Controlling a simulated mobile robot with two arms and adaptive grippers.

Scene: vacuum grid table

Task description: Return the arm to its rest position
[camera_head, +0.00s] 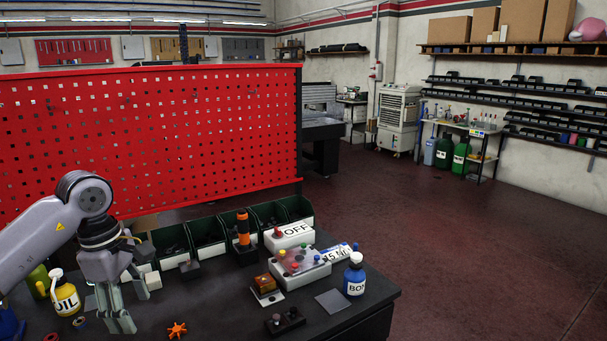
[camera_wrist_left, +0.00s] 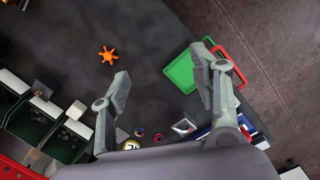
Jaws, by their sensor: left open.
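My left arm reaches in from the left in the head view. Its gripper (camera_head: 122,318) hangs over the left part of the dark table (camera_head: 222,297), pointing down. The same knob shows beyond the fingers in the left wrist view (camera_wrist_left: 108,55). My right gripper is in neither view.
A yellow OIL bottle (camera_head: 66,296) stands close left of the gripper. Green bins (camera_head: 208,240) line the table's back below a red perforated panel (camera_head: 150,130). A button box (camera_head: 299,268) and a blue bottle (camera_head: 355,276) stand to the right. Green and red trays (camera_wrist_left: 183,72) lie near the table edge.

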